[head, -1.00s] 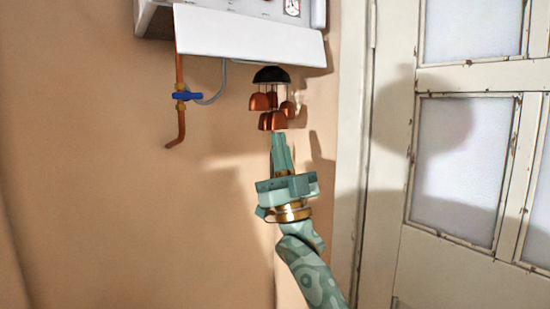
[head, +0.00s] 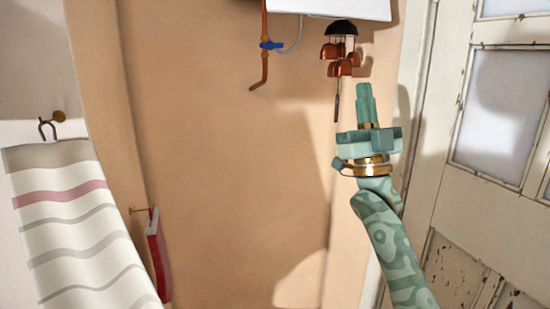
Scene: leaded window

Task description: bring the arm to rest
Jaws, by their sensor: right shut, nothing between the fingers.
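My right gripper (head: 365,88) is in the right half of the head view, green with brass rings, pointing up. Its fingers are together with nothing between them. It is in front of the tan wall, a little below and to the right of a hanging chime (head: 342,50) with a black cap, copper bells and a thin dark rod below. The gripper appears apart from the chime. My left gripper is not in view.
A white box (head: 345,8) is on the wall at the top, with a copper pipe (head: 264,50) and blue valve (head: 271,45) below. A paned, peeling white door (head: 453,190) stands at right. A striped towel (head: 72,220) and a red item (head: 158,255) hang at left.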

